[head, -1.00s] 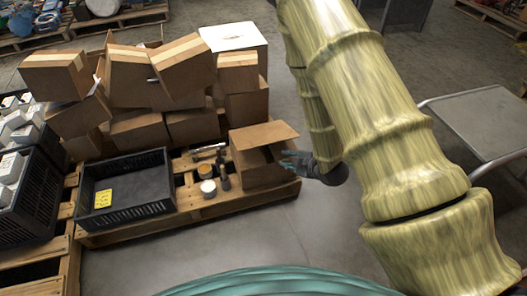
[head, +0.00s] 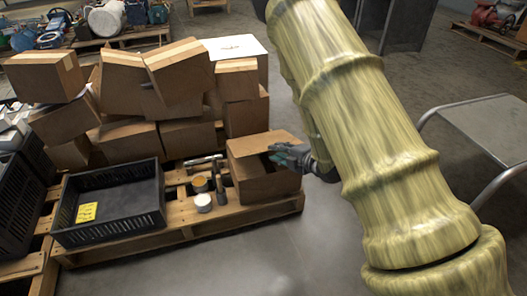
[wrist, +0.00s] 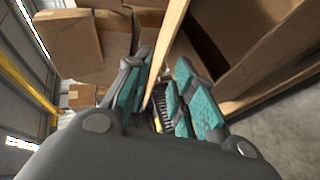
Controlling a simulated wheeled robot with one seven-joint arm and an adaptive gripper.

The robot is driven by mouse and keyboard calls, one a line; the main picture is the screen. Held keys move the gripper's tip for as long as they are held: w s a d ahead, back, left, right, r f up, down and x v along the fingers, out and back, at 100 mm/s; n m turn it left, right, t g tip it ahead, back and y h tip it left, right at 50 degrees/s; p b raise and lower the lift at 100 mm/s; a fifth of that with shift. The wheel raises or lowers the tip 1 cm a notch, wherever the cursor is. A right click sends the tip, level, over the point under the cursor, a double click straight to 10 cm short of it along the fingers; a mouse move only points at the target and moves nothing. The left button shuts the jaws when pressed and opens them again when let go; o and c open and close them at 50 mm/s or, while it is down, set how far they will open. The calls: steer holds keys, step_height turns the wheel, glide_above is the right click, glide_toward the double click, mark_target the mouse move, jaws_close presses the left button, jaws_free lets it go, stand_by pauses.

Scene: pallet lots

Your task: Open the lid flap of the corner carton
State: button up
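The corner carton (head: 265,183) is a brown box on the front right corner of the pallet. Its lid flap (head: 250,143) lies tilted over the top, with a gap showing under its right side. My gripper (head: 290,155), dark with teal finger pads, is at the flap's right edge. In the wrist view my gripper (wrist: 158,98) has its fingers apart. The thin edge of the flap (wrist: 163,55) runs between them, nearer the left finger. The carton's inside (wrist: 225,35) shows to the right. Contact with the flap is hard to tell.
A black crate (head: 110,225) with a yellow label stands left on the wooden pallet (head: 185,232). Small jars (head: 203,203) and tools sit between crate and carton. Stacked cartons (head: 165,80) rise behind. A grey metal table (head: 490,125) is at the right. Floor in front is clear.

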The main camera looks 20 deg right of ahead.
mark_target(264, 147)
steer(key=b+x, duration=0.3)
steer(key=x, duration=0.4)
steer(key=shift+w+f, duration=0.25)
steer(key=shift+f, duration=0.05)
steer(key=shift+w+a, duration=0.3)
steer(key=shift+w, duration=0.1)
jaws_close()
